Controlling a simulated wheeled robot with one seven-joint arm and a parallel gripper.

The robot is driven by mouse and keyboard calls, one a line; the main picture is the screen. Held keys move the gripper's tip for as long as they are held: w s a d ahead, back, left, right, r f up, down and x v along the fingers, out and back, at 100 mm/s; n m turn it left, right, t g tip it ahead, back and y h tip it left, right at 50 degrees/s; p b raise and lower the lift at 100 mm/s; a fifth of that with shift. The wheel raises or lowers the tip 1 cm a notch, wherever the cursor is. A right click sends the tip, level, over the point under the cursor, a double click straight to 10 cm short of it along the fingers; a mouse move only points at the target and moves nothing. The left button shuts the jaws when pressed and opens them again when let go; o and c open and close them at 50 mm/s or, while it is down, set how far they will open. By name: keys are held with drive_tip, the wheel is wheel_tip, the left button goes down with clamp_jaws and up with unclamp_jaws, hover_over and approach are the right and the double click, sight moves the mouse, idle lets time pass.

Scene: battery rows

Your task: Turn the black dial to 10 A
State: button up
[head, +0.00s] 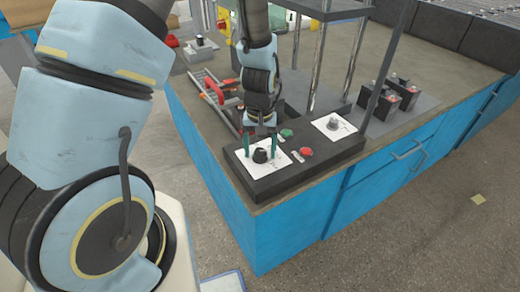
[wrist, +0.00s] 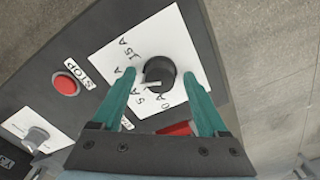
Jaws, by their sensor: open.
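The black dial (head: 261,156) sits on a white plate on the dark control box. In the wrist view the dial (wrist: 163,72) has a white pointer aimed to the lower left, roughly between the 5 A mark and a mark partly hidden by the left finger. The 15 A label (wrist: 127,48) and 5 A label (wrist: 143,97) show. My gripper (head: 260,148) is open above the plate. In the wrist view its green fingers (wrist: 160,76) appear on either side of the dial, with gaps between them and it.
The control box (head: 290,185) also carries a red stop button (head: 306,152), a green button (head: 286,133) and a grey knob (head: 333,124) on another white plate. Metal posts stand behind. Black batteries (head: 400,95) sit at the right. A red-handled tool (head: 214,90) lies behind my gripper.

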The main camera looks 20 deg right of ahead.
sight(260, 151)
wheel_tip(260, 151, up, 11)
drive_tip(key=b, duration=0.1)
drive_tip(key=shift+b, duration=0.35)
drive_tip(key=shift+f, duration=0.1)
drive_tip(key=a+r+n, duration=0.1)
drive_tip(key=a+r, duration=0.2)
drive_tip(key=a, duration=0.9)
drive_tip(key=w+a+r+n+t, duration=0.1)
drive_tip(key=a+r+n, duration=0.1)
drive_tip(key=a, duration=1.1)
drive_tip(key=shift+a+r+t, duration=0.25)
drive_tip(key=shift+r+t, duration=0.05)
drive_tip(key=shift+r, duration=0.2)
drive_tip(key=shift+w, duration=0.1)
